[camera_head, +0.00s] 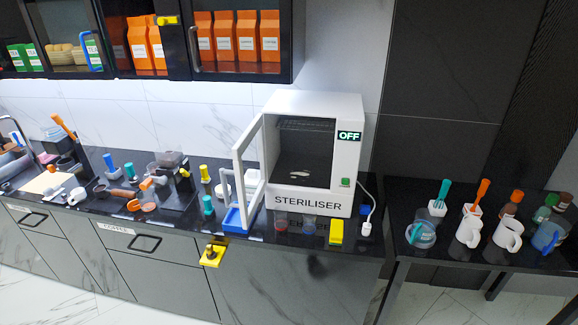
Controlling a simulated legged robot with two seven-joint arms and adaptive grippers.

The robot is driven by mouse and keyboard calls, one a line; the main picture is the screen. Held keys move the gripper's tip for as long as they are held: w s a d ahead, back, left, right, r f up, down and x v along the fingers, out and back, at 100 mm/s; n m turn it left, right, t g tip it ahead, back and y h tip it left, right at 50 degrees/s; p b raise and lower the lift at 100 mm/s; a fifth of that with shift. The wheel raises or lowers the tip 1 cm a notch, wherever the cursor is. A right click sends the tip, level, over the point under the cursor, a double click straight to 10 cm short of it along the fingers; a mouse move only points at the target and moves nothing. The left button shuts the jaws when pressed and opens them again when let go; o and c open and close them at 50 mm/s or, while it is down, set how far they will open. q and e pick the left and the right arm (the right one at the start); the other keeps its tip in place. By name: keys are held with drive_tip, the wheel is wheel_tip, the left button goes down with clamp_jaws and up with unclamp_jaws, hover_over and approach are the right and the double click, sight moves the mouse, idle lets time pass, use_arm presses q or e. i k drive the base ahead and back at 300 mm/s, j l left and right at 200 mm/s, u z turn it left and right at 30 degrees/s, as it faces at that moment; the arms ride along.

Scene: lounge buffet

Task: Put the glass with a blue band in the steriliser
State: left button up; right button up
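The white steriliser (312,203) stands on the black counter, with its door (246,170) swung open to the left. Its display (349,135) reads OFF, and a green button (345,183) sits below it. A small pale item (297,174) lies inside. Two small glasses stand at the counter's front edge before it: one looks reddish (281,221), the other (309,223) greyish-blue. On the right table are a clear vessel with teal (422,234) and a blue one (547,237). I cannot tell which glass carries the blue band. Neither gripper is in view.
A yellow block (336,233) stands right of the small glasses. A blue tray (236,218) lies beneath the open door.

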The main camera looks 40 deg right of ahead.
sight(309, 216)
drive_tip(key=i+j+z, duration=0.1)
drive_tip(key=z, duration=0.35)
drive_tip(key=i+j+z, duration=0.1)
drive_tip(key=z, duration=0.35)
drive_tip(key=i+j+z, duration=0.1)
drive_tip(key=j+z, duration=0.15)
drive_tip(key=z, duration=0.25)
drive_tip(key=j+z, duration=0.2)
drive_tip(key=z, duration=0.25)
drive_tip(key=j+z, duration=0.4)
drive_tip(key=j, duration=1.25)
drive_tip(key=k, duration=0.05)
